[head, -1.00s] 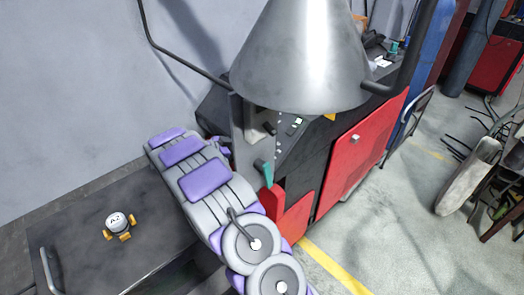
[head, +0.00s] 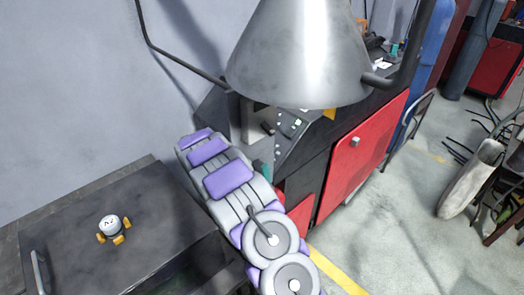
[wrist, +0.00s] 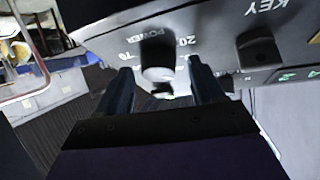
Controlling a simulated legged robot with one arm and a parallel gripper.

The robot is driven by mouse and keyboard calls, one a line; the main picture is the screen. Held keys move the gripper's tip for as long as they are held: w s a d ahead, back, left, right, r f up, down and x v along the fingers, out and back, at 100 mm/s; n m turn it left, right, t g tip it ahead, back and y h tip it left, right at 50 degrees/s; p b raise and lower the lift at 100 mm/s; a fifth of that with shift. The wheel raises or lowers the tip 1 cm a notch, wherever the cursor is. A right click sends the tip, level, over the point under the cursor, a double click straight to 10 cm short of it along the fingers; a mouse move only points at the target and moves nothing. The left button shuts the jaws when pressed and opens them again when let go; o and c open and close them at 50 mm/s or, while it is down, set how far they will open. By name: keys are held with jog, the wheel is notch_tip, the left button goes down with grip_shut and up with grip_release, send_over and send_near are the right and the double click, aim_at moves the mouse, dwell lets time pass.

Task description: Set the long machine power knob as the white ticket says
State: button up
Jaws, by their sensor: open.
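My gripper (wrist: 159,72) is open, one dark finger on each side of the knob; contact cannot be told. The knob's pointer direction is not readable. In the head view the long black and red machine (head: 350,150) stands right of my arm, which hides the knob and fingers. A small white paper-like piece (head: 380,65) lies on the machine top, unreadable; I cannot tell whether it is the ticket.
A key switch (wrist: 258,48) labelled "KEY" is right of the knob. A metal hood (head: 298,60) hangs over the machine. A dark cart (head: 70,235) at left carries a small white round object with orange feet (head: 111,225). Open floor (head: 400,215) lies right of the machine.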

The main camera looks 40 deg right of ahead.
jog(key=c, duration=1)
jog(key=shift+c, duration=0.2)
jog(key=shift+r+p, duration=0.1)
jog(key=shift+p, duration=0.6)
jog(key=shift+w+r+m+g+p, duration=0.15)
jog(key=shift+m+g+p, duration=0.25)
jog(key=shift+p, duration=0.7)
jog(key=m+p, duration=0.2)
jog(key=p, duration=0.2)
jog(key=shift+g+y, duration=0.4)
jog(key=m+g+y+p, duration=0.1)
jog(key=m, duration=0.2)
jog(key=shift+w+d+m, duration=0.1)
jog(key=shift+m, duration=0.2)
jog(key=m, duration=0.1)
jog(key=m+g+y+b, duration=0.1)
jog(key=shift+d+f+m, duration=0.15)
jog(key=shift+f+m, duration=0.05)
jog(key=shift+m, duration=0.2)
jog(key=shift+w+r+m+g+y+b, duration=0.15)
jog(key=shift+m+g+y+b, duration=0.25)
jog(key=shift+m+y+b, duration=0.9)
jog(key=shift+m+h, duration=0.3)
